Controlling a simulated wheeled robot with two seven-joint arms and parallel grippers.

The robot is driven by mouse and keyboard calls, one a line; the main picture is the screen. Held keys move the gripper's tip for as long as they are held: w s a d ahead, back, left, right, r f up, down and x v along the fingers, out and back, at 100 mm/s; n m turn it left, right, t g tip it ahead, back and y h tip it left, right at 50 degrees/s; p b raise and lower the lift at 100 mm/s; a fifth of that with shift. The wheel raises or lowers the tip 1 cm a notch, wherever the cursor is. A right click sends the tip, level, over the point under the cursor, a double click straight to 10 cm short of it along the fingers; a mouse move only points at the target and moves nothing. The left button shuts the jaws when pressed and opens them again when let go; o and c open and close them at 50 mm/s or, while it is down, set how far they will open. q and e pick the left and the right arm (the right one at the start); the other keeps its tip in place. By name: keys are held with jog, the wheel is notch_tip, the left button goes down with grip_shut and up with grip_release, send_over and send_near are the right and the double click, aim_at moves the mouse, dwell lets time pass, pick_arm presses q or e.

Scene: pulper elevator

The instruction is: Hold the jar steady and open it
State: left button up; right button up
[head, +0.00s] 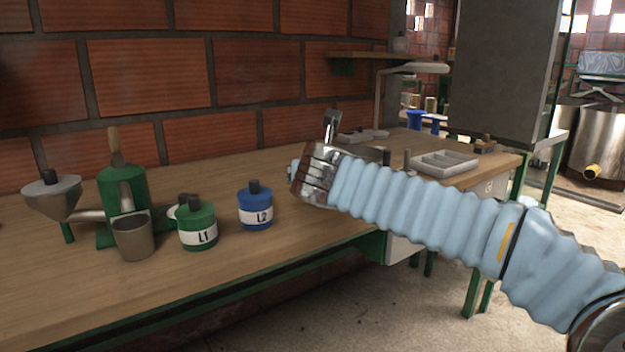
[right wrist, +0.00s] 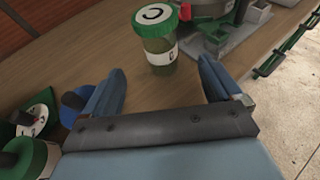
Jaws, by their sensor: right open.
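Nothing is held. In the head view my right arm reaches in from the right, its fingers mostly hidden by the wrist. My left gripper is not in view.
On the wooden bench (head: 300,262) stand a green container L1 (head: 197,226), a blue container L2 (head: 255,207), a metal cup (head: 133,238) and a green device with a funnel (head: 52,197). A grey divided tray (head: 444,164) lies farther right. The front left of the bench is clear.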

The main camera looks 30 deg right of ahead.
jog(key=x, duration=0.6)
jog(key=shift+w+d+f, duration=0.15)
jog(key=shift+w+d, duration=0.05)
jog(key=x, duration=0.5)
jog(key=shift+w+d, duration=0.1)
jog(key=shift+w, duration=0.3)
jog(key=shift+c, duration=0.4)
